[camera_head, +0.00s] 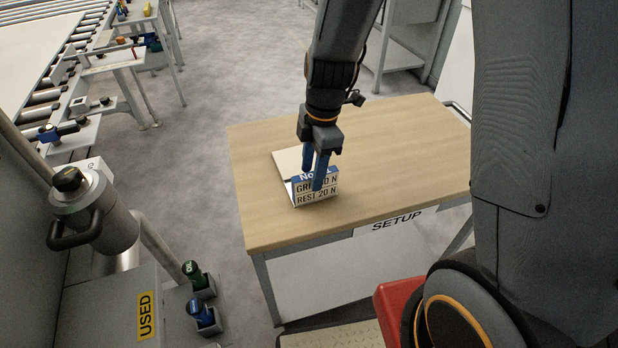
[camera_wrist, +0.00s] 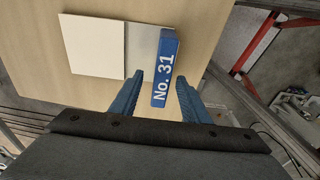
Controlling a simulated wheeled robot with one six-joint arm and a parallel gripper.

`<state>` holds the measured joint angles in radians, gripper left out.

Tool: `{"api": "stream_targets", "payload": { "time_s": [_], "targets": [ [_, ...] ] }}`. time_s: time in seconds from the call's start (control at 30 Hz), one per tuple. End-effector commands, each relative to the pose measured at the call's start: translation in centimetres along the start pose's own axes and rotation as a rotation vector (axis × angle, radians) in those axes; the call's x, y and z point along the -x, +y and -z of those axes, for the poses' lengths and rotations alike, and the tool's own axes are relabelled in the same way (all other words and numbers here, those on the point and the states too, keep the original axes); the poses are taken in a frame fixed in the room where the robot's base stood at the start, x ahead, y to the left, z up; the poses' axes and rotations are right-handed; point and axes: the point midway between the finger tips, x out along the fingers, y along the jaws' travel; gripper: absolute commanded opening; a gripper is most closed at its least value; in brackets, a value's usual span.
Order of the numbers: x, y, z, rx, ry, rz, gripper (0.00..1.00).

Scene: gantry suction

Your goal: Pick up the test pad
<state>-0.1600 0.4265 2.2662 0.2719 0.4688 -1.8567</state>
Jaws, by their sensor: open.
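A labelled block with a blue top strip (camera_head: 301,199) stands on the wooden table; its front reads "REST 20 N", and the line above is partly covered by a finger. In the wrist view its blue face reads "No. 31" (camera_wrist: 164,65). A flat cream square (camera_head: 288,160) lies beside it, also in the wrist view (camera_wrist: 97,46), with a grey plate (camera_wrist: 146,45) between. No mark shows which piece is named the test pad. My gripper (camera_head: 313,178) is open, its blue fingers on either side of the labelled block. Contact cannot be told.
The table (camera_head: 400,150) is otherwise bare, with a "SETUP" label on its front edge. A grey cabinet marked "USED" (camera_head: 145,315) stands at lower left, near green and blue cylinders. A roller conveyor (camera_head: 45,100) runs at upper left.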

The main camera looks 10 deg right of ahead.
Motion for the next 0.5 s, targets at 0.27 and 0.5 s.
{"api": "stream_targets", "payload": {
  "time_s": [0.27, 0.5],
  "targets": [
    [-2.0, -0.3, -0.4, -0.003, 0.000, 0.004, 0.42],
    [-4.8, -0.4, -0.9, -0.003, -0.001, 0.003, 0.42]
  ]
}}
